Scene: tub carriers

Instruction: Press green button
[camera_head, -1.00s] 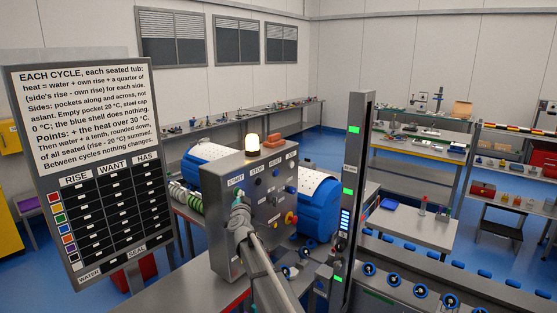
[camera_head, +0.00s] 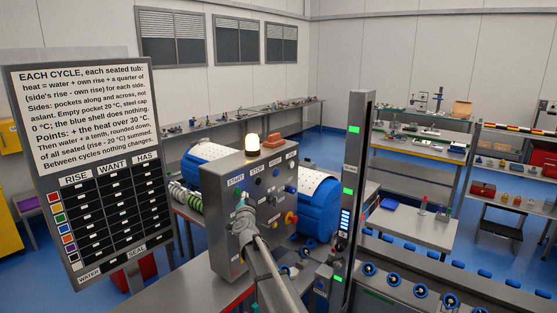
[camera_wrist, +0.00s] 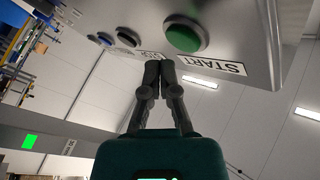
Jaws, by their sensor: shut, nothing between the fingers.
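The green button (camera_wrist: 183,36) is a round domed button in a metal ring beside the START label (camera_wrist: 211,66) in the wrist view. It sits on the face of a grey control box (camera_head: 223,235), partly hidden by my arm in the head view. My gripper (camera_wrist: 159,62) is shut and empty. In the wrist view its fingertips lie close to the button's lower left, by the panel and the STOP label. A gap shows between tips and button in the picture, but I cannot tell their distance from the panel.
A sign board (camera_head: 88,120) stands left; a post (camera_head: 352,180) stands right.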

